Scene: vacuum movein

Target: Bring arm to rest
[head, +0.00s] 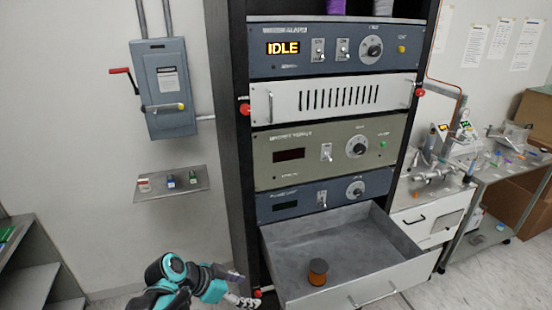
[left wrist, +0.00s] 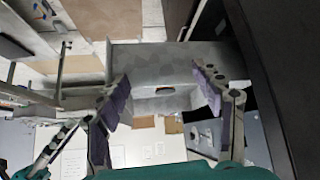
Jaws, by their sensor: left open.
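My left arm comes in at the bottom of the head view, teal and black. My left gripper (head: 242,288) is low in front of the rack's left side, just left of the open drawer (head: 420,262). In the left wrist view the left gripper (left wrist: 163,88) shows its two purple-padded fingers spread wide, with nothing held between them. A copper-brown spool (head: 317,272) stands upright in the drawer, apart from the gripper. My right gripper is in neither view.
The rack (head: 237,130) holds several instrument panels; the top one (head: 330,47) reads IDLE. A wall shelf (head: 172,196) with small coloured items is at left, under a grey switch box (head: 168,88). A cluttered bench (head: 435,192) stands at right. The drawer juts forward.

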